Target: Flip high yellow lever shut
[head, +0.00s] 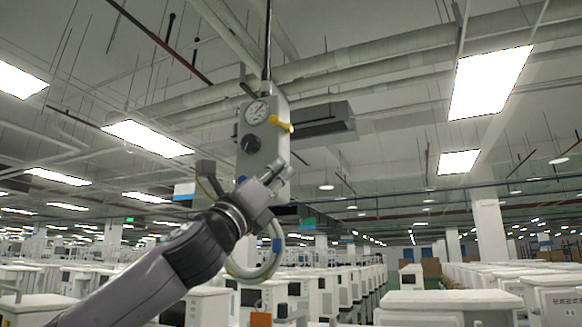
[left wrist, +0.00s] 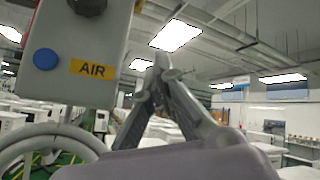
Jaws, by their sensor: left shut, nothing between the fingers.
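A grey box (head: 262,150) hangs from the ceiling in the head view. The yellow lever (head: 281,124) sits high on it, beside a round gauge (head: 257,112), and sticks out to the right, tilted slightly down. My left gripper (head: 282,170) is in front of the box's lower part, below the lever and apart from it. In the left wrist view my left gripper (left wrist: 162,62) has its fingertips together with nothing between them. The box (left wrist: 75,55) stands left of the fingers there, and the lever does not show. My right gripper is not in view.
A black knob (head: 250,144) is on the box below the gauge. A yellow AIR label (left wrist: 92,69) and a blue button (left wrist: 46,59) show in the wrist view. A pale hose loop (head: 262,272) hangs below. Rows of white carts (head: 450,300) fill the floor behind.

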